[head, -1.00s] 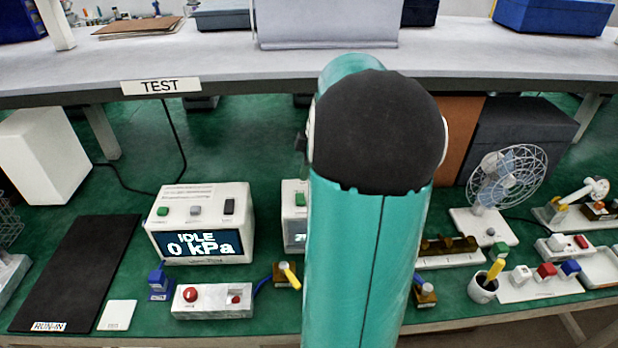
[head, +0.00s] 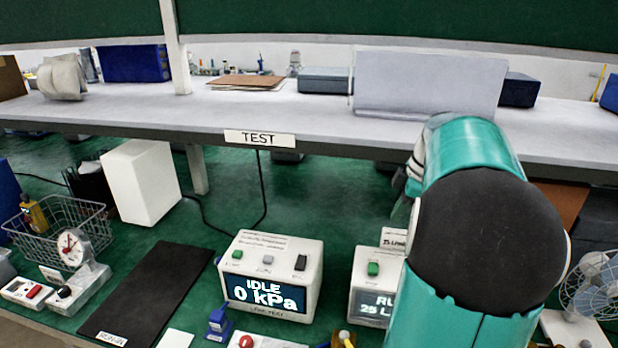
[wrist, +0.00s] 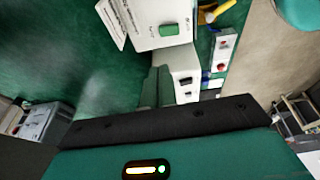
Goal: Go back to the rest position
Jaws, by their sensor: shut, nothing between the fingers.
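My gripper (wrist: 159,72) shows in the middle of the wrist view as narrow, green-tinted fingers set close together. It is shut with nothing held. In the head view my teal arm with its dark round cap rises at the right, and the gripper cannot be made out there. The arm hides part of the bench behind it.
The white tester (head: 270,272) reads IDLE, 0 kPa. A second white box (head: 372,284) stands beside my arm. A black mat (head: 150,290), a white block (head: 143,183) and a wire basket (head: 58,232) are at left. A fan (head: 592,288) is at right. A raised shelf (head: 230,110) crosses behind.

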